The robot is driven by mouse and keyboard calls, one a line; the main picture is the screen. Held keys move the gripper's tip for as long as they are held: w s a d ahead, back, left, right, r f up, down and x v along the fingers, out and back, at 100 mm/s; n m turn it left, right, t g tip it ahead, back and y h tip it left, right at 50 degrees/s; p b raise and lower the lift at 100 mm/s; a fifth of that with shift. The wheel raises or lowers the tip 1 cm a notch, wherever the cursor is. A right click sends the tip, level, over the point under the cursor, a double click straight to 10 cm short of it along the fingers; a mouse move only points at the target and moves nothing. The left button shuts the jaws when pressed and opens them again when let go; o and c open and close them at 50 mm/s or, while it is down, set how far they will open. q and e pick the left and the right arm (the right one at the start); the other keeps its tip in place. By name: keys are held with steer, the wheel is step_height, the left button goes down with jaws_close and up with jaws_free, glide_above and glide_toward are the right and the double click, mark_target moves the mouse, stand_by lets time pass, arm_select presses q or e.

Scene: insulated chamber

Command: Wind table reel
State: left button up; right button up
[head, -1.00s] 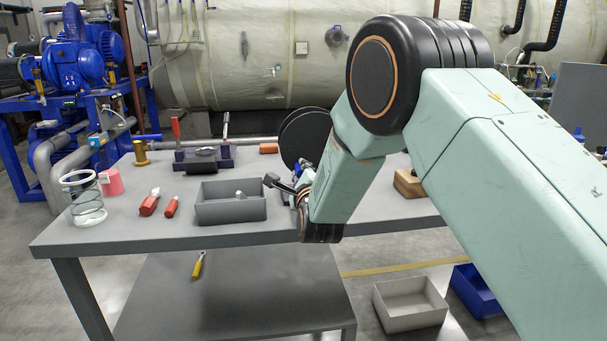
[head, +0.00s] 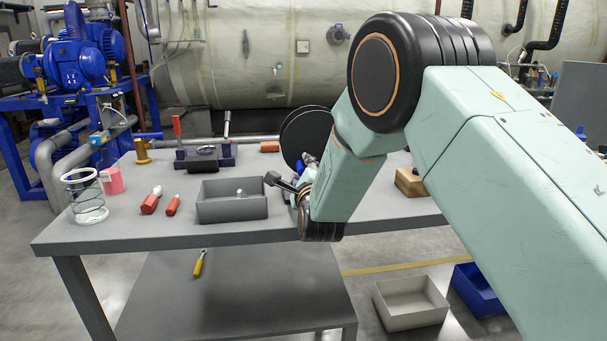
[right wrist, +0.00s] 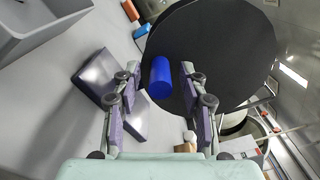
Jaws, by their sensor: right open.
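The table reel shows in the head view as a black double disc (head: 303,135) at the table's back edge, partly behind my right arm. In the right wrist view its black disc face (right wrist: 225,50) fills the upper middle, with a blue handle (right wrist: 160,77) standing out from it. My right gripper (right wrist: 162,73) is open, its two fingers on either side of the handle in that view. I cannot tell whether a finger touches the handle. A dark purple block (right wrist: 98,75) lies behind the left finger. My left gripper is not in view.
The front edge at left is clear.

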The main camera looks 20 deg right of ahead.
steer(key=v, duration=1.2)
stand_by(0.3)
steer(key=s+a+f+n+g+y, duration=0.1)
steer(key=s+f+n+g, duration=0.4)
steer(key=f+n, duration=0.55)
steer(key=s+f+n+g+y, duration=0.2)
steer(key=s+f+n+g, duration=0.1)
steer(key=s+f+n, duration=0.65)
steer(key=s+f+n+g, duration=0.3)
steer(key=s+f, duration=0.4)
steer(key=s, duration=0.6)
steer(key=s+f+n+g+y, duration=0.1)
steer(key=s+f+n+g, duration=0.2)
steer(key=s, duration=1)
step_height(320, 180, down, 5)
steer(key=g, duration=0.3)
steer(key=shift+s+a+f+g, duration=0.2)
steer(key=shift+s+a+g, duration=0.1)
steer(key=shift+s+a, duration=0.1)
